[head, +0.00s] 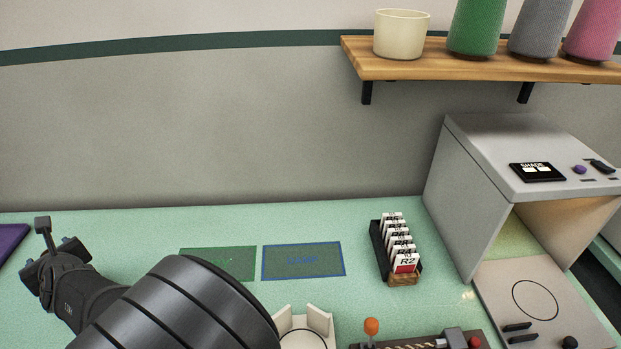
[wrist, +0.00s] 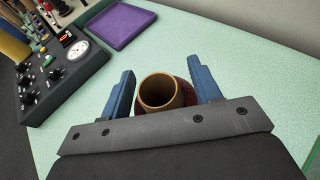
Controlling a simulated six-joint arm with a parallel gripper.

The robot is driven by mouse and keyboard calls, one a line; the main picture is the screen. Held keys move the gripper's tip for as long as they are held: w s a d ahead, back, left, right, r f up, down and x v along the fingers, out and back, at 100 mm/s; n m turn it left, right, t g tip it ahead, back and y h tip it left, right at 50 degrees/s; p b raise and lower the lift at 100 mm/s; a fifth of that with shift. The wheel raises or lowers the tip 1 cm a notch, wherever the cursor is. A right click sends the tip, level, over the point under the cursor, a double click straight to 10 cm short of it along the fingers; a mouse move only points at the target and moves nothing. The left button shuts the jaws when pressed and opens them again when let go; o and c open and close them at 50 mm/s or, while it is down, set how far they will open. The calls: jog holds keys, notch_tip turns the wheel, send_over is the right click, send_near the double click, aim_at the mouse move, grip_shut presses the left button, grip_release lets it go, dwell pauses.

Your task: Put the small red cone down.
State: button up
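In the wrist view, the small red cone (wrist: 191,102) sits between the blue fingers of my gripper (wrist: 160,88). I look down on its hollow tan core (wrist: 159,93); dark red shows around the core, mostly on the right. The red reaches close to both fingers, and my gripper looks shut on it. The cone's foot is hidden, so I cannot tell whether it touches the table. In the head view, my gripper (head: 48,256) is at the far left over the green tabletop (head: 130,240). The cone is hidden there.
A purple tray (wrist: 119,24) and a dark control panel (wrist: 62,75) lie beyond my gripper. Green (head: 217,264) and blue (head: 303,261) marked rectangles, a card rack (head: 403,279) and a grey booth (head: 465,165) are to the right. Clear tabletop surrounds the cone on its right.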

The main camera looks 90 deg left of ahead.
jog(key=shift+r, duration=0.15)
jog(key=v, duration=1.1)
jog(key=shift+o, duration=0.9)
jog(key=shift+w+d+r, duration=0.2)
jog(key=shift+d, duration=0.05)
jog(key=o, duration=0.6)
jog(key=shift+w+d, duration=0.1)
jog(key=shift+w, duration=0.05)
